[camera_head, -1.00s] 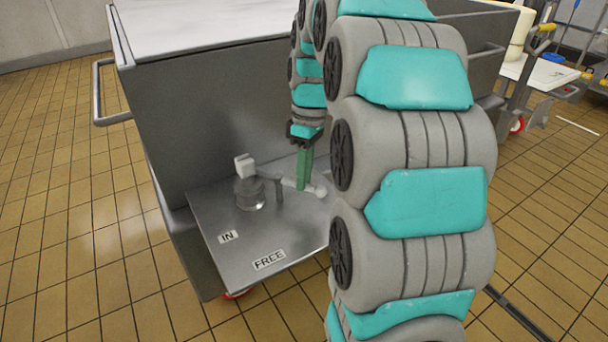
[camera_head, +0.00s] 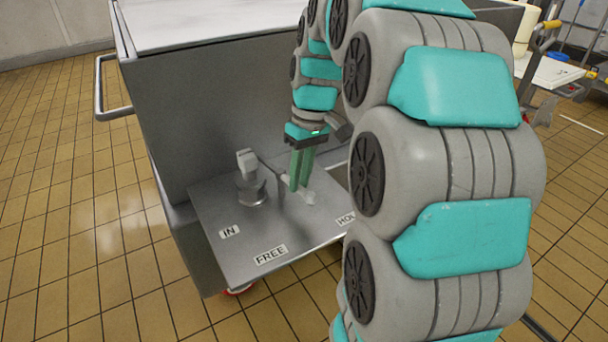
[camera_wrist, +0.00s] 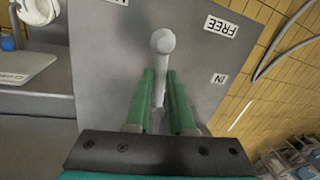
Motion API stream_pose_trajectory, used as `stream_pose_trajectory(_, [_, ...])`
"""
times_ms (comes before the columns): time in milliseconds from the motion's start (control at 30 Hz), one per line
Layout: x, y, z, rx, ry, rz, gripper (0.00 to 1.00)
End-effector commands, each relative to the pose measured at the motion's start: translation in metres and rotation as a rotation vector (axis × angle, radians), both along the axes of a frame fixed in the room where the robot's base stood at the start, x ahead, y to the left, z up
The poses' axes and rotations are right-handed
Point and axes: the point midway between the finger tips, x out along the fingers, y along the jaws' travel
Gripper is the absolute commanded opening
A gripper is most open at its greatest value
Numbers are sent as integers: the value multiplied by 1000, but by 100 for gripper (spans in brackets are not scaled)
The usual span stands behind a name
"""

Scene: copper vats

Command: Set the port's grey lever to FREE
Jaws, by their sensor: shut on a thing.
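The port's grey lever (camera_head: 306,196) reaches out from a round grey post (camera_head: 251,189) on a metal shelf. In the wrist view the lever's round pale knob (camera_wrist: 163,41) points between the FREE label (camera_wrist: 221,26) and a cut-off label (camera_wrist: 120,2). My gripper (camera_head: 297,187) has its green fingers shut on the lever's shaft, one on each side, behind the knob. In the head view the FREE label (camera_head: 270,255) is at the shelf's front edge, with the IN label (camera_head: 229,231) to its left. A partly hidden label starting "HO" (camera_head: 347,219) is to the right.
The shelf (camera_head: 225,262) belongs to a large grey metal vat (camera_head: 220,120) with a side handle (camera_head: 98,85). My arm covers the right side of the head view. Tiled floor (camera_head: 60,200) is clear at the left. A white-topped cart (camera_head: 548,72) stands at the back right.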

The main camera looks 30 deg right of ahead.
Motion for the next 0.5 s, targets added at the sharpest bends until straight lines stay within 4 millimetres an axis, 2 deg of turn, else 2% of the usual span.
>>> stream_pose_trajectory(500, [-2, 29, 1, 0, -1, -479, 0])
